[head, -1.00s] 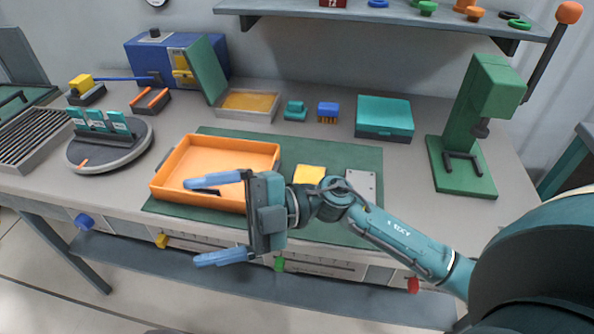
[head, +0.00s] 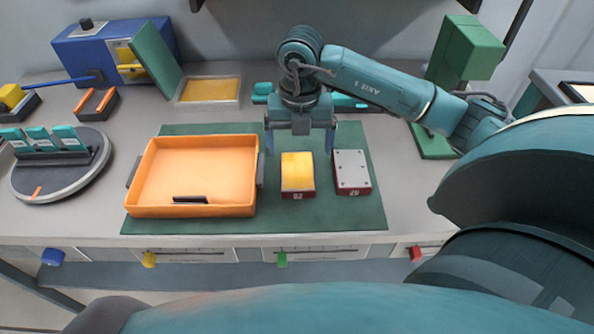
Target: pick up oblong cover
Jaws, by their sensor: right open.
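My right gripper (head: 299,149) points down with its two blue fingers spread wide and nothing between them. It is at the back edge of a yellow-topped red block (head: 297,172) on the green mat (head: 230,221); its height above the mat is hard to tell. Just right of that block lies an oblong grey plate (head: 351,170) with small dark dots, on a dark red base. It looks most like the oblong cover, though I cannot be sure. The right finger is near its back left corner, seemingly apart from it. My left gripper is not in view.
An orange tray (head: 146,165) with a small black bar (head: 190,199) inside stands left of the blocks. A round grey stand (head: 93,178) with teal cards is at far left. A green press (head: 462,50) stands at back right. The teal case is partly hidden behind my arm.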

